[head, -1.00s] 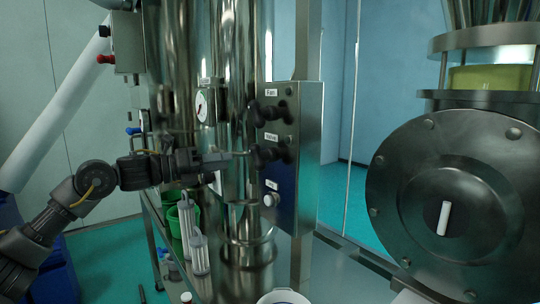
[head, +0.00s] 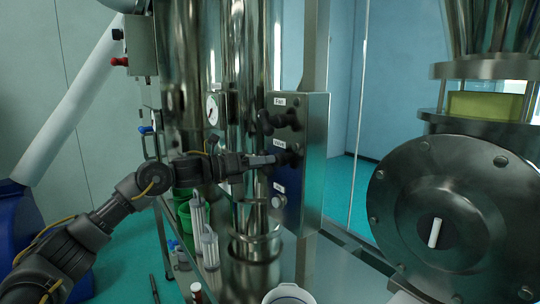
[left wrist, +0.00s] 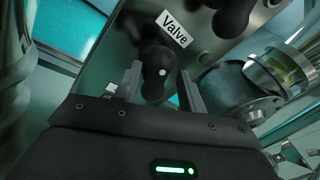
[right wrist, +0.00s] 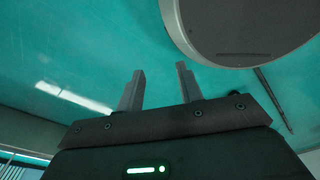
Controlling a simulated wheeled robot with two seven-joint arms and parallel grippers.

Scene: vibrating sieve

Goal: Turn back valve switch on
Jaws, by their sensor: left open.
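The valve switch is a black knob (head: 292,157) below the "Valve" label (head: 279,143) on the steel control panel. It also shows as a round black knob (left wrist: 154,62) in the left wrist view. My left gripper (head: 274,159) reaches the panel from the left, level with this knob. In the left wrist view its open fingers (left wrist: 160,72) stand on either side of the knob, with a gap visible. Contact cannot be told. In the head view the fingers hide part of the knob. My right gripper (right wrist: 160,70) is open and empty in its wrist view, above the teal floor.
A gauge (head: 212,109) and steel column stand left of the panel. A large bolted flange (head: 460,210) fills the right side.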

